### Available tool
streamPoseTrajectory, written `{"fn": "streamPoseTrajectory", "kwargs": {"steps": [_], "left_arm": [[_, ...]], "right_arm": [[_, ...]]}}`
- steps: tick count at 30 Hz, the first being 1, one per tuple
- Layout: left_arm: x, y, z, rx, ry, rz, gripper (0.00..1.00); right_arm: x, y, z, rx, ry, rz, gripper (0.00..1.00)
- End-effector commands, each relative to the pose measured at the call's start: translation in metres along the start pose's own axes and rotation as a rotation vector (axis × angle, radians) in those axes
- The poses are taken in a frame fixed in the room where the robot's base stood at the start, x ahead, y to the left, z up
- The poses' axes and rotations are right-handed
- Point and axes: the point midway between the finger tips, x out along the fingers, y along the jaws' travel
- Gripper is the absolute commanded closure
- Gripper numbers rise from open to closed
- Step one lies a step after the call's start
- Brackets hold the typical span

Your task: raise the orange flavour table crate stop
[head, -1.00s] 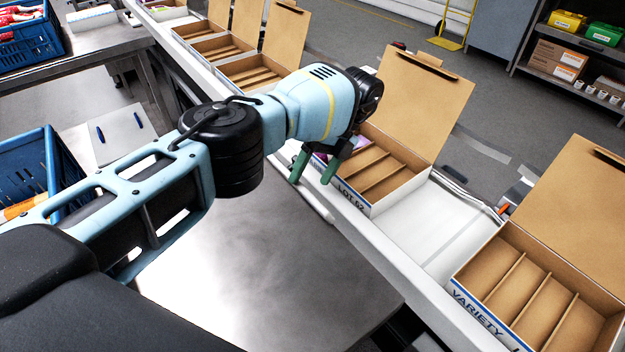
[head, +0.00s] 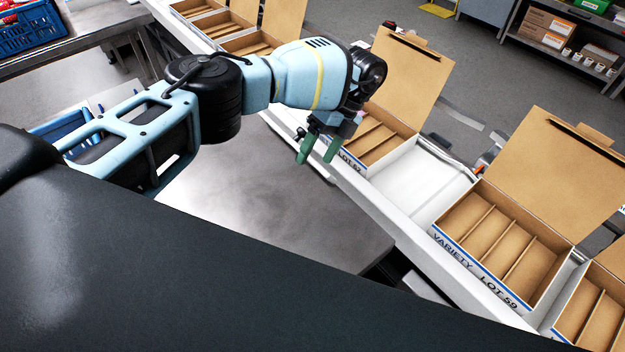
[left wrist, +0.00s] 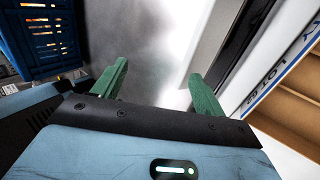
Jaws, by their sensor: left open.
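My left gripper (head: 318,150) has green fingers, apart and empty. It hangs over the near edge of the conveyor, beside the open carton marked LOT 52 (head: 348,163). In the left wrist view its fingers (left wrist: 158,70) point over a shiny grey surface. A blue crate (left wrist: 65,68) with orange contents shows there at upper left, apart from the fingers. In the head view part of a blue crate (head: 62,130) shows behind my left arm. I cannot make out a crate stop in either view. My right gripper is not in view.
A bare metal table (head: 270,225) lies below my left arm. Open cartons with dividers stand along the white conveyor (head: 405,190), including one marked VARIETY (head: 470,262). Another blue crate (head: 35,45) stands on a bench at upper left. Shelves (head: 565,50) stand at upper right.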

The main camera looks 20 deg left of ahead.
Motion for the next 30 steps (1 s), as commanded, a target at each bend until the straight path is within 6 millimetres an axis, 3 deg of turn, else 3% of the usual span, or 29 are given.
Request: {"fn": "streamPoseTrajectory", "kwargs": {"steps": [1, 18, 30], "left_arm": [[0.012, -0.002, -0.004, 0.007, 0.006, 0.016, 0.28], [0.026, 0.032, -0.045, 0.006, 0.005, 0.014, 0.28], [0.029, 0.039, -0.055, 0.004, 0.006, 0.014, 0.28]], "right_arm": [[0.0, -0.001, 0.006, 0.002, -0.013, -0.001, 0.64], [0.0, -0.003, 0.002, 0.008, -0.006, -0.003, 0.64], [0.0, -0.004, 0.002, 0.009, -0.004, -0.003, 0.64]]}}
